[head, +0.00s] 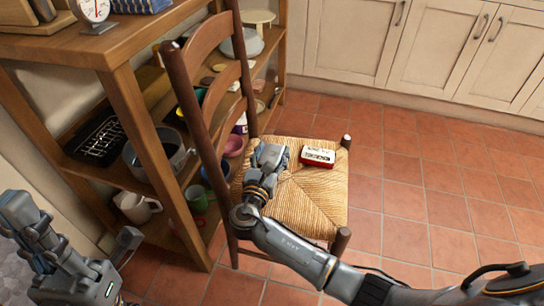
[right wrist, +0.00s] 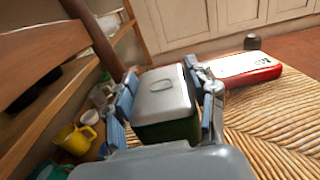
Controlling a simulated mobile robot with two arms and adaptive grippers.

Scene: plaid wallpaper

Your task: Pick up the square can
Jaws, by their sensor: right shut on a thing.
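The square can (right wrist: 168,100) is dark green with a silver lid and a pull ring. In the right wrist view it stands between the two fingers of my right gripper (right wrist: 167,96), which is shut on its sides. In the head view my right gripper (head: 270,158) is over the woven chair seat (head: 312,205) and mostly hides the can. I cannot tell whether the can touches the seat. My left gripper (head: 22,215) is at the lower left, away from the chair; its jaw opening is unclear.
A red and white tin (head: 318,156) lies on the seat to the right of my right gripper. The chair's wooden back (head: 195,110) rises at the left. A wooden shelf (head: 140,120) with pots and cups stands beside it. The tiled floor (head: 430,190) at right is clear.

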